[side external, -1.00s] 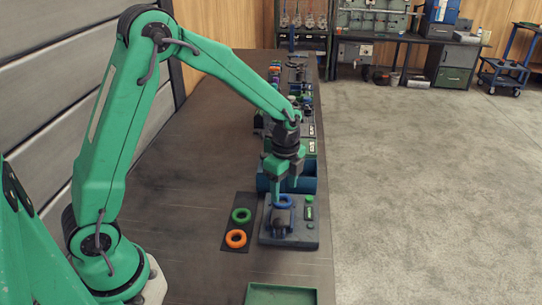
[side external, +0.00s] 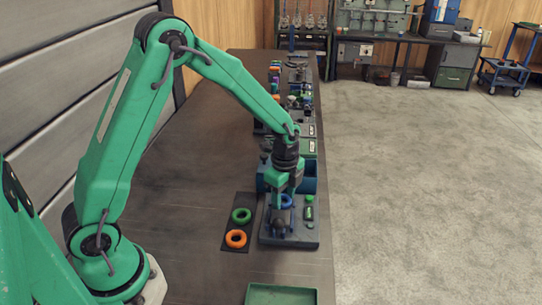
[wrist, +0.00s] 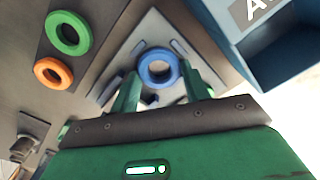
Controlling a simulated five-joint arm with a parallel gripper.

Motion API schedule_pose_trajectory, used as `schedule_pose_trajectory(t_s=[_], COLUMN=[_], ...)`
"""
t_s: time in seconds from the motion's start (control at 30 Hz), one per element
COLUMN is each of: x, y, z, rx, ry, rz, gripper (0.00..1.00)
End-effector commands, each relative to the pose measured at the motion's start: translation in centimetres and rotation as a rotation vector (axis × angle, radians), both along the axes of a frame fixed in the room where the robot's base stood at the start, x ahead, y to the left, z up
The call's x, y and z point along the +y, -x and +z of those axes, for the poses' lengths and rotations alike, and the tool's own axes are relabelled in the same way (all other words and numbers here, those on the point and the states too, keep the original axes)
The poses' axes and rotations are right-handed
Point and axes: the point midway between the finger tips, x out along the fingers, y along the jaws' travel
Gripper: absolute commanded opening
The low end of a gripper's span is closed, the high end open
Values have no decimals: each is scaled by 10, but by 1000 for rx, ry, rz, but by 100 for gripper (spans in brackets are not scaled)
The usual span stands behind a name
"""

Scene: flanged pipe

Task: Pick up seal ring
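A blue ring (wrist: 158,51) lies on a grey fixture plate (side external: 303,241); part of it also shows in the side view (side external: 287,201). A green ring (side external: 241,216) and an orange ring (side external: 236,239) lie on a dark mat left of the plate; in the wrist view the green ring (wrist: 51,32) and orange ring (wrist: 41,72) are at upper left. My gripper (side external: 283,206) points down over the plate at the blue ring. Its two green fingers stand apart on either side of the blue ring in the wrist view. I cannot tell whether they touch it.
A small green cylinder (side external: 309,212) stands at the plate's right side. A blue bin (side external: 308,185) is just behind the plate. A green tray (side external: 281,294) is at the front edge. Several parts line the back of the bench. The bench left of the mat is clear.

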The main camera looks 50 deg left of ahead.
Motion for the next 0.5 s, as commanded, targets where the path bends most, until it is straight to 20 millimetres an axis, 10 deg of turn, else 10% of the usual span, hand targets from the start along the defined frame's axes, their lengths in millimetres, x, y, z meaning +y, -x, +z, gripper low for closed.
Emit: schedule_pose_trajectory(t_s=[0.5], x=[0], y=[0], z=[6], rx=[-1], ry=[0], rz=[0], gripper=[20])
